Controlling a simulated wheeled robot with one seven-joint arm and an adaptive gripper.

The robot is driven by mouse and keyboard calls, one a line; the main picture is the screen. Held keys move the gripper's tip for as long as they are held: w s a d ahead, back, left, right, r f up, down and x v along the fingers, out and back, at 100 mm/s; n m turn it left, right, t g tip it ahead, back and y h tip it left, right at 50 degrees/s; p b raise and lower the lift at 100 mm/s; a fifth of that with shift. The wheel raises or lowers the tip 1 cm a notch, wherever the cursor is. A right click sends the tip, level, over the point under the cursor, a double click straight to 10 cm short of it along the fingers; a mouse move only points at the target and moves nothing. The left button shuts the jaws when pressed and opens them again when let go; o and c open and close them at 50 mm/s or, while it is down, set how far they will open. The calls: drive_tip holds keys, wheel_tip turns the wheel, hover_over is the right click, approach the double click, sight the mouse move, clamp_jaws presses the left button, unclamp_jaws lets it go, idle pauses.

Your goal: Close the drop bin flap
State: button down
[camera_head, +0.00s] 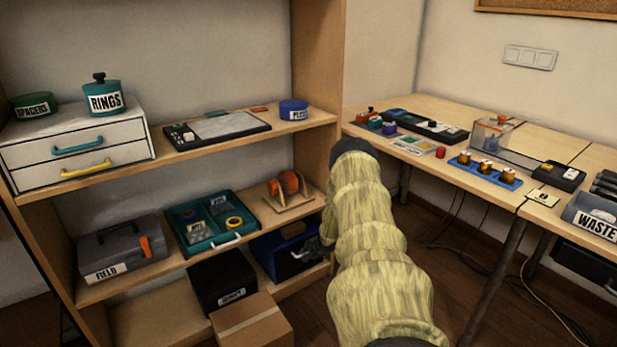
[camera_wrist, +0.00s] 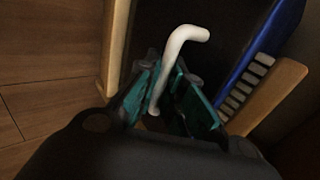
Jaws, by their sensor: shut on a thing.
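My gripper (camera_wrist: 165,98) has its teal fingers shut on a white bent handle (camera_wrist: 187,38), which rises from between the fingertips and hooks to the right. The handle stands in front of a dark surface, with a blue panel (camera_wrist: 262,42) to the right. In the head view, a blue bin (camera_head: 268,262) with a dark inside sits on the lower right of the shelf, beside my sleeved arm. Grey parts, probably my gripper, show at the bin's right side. My arm hides part of this area. I cannot tell how far the flap is open.
A black box (camera_head: 222,280) and a cardboard box (camera_head: 250,325) stand left of and below the blue bin. Shelf boards (camera_head: 150,275) and an upright post (camera_head: 318,70) border it. A wooden edge (camera_wrist: 116,50) runs left of the handle. The workbench (camera_head: 450,100) is at right.

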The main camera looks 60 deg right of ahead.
drive_tip(key=shift+w+d+r, duration=0.1)
drive_tip(key=shift+w+d, duration=0.05)
drive_tip(key=shift+d, duration=0.1)
drive_tip(key=c, duration=1.8)
unclamp_jaws()
drive_tip(key=shift+w, duration=0.1)
drive_tip(key=shift+a+r, duration=0.1)
drive_tip(key=shift+v, duration=5.85)
